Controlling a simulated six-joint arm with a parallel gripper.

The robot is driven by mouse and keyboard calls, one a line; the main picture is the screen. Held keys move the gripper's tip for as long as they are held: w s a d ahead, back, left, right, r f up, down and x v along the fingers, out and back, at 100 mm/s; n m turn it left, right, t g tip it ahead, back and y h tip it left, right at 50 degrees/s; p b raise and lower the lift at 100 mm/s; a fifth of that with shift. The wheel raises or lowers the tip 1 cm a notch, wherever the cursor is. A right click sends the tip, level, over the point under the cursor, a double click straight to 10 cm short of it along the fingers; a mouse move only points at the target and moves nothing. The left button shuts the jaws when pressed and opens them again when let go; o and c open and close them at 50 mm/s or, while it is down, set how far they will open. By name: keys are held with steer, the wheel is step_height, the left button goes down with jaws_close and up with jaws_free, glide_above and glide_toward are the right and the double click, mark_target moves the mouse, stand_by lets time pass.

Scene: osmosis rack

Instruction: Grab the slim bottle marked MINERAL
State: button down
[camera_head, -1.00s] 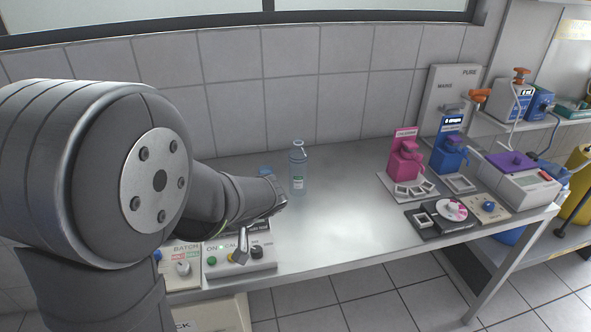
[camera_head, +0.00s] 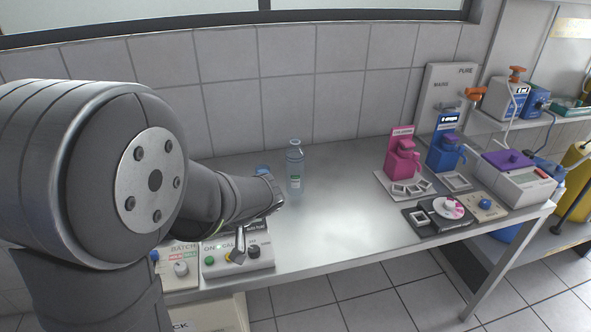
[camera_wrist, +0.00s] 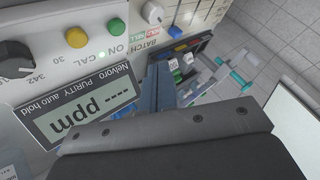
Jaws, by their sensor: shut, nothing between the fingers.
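My gripper shows in the wrist view (camera_wrist: 163,88) as shut blue-grey fingers beyond a dark housing, with nothing held.
A purity meter (camera_head: 238,262) with knobs stands at the bench's front left, and its display (camera_wrist: 85,105) is close in the wrist view. A small rack (camera_wrist: 190,62) holds labelled items. Pink (camera_head: 403,160) and blue dispensers (camera_head: 447,152) stand right. The middle bench is clear.

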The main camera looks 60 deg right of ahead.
steer(key=shift+c, duration=2.1)
jaws_free()
steer(key=m+g+h, duration=0.6)
steer(key=m+h, duration=0.3)
glide_toward(294, 154)
steer(key=x, duration=0.6)
steer(key=shift+w+d+f, duration=0.25)
steer(key=shift+w, duration=0.05)
steer(key=shift+s+x, duration=0.1)
steer(key=shift+x, duration=1.25)
steer(key=shift+s+x, duration=0.15)
steer(key=shift+x, duration=1.15)
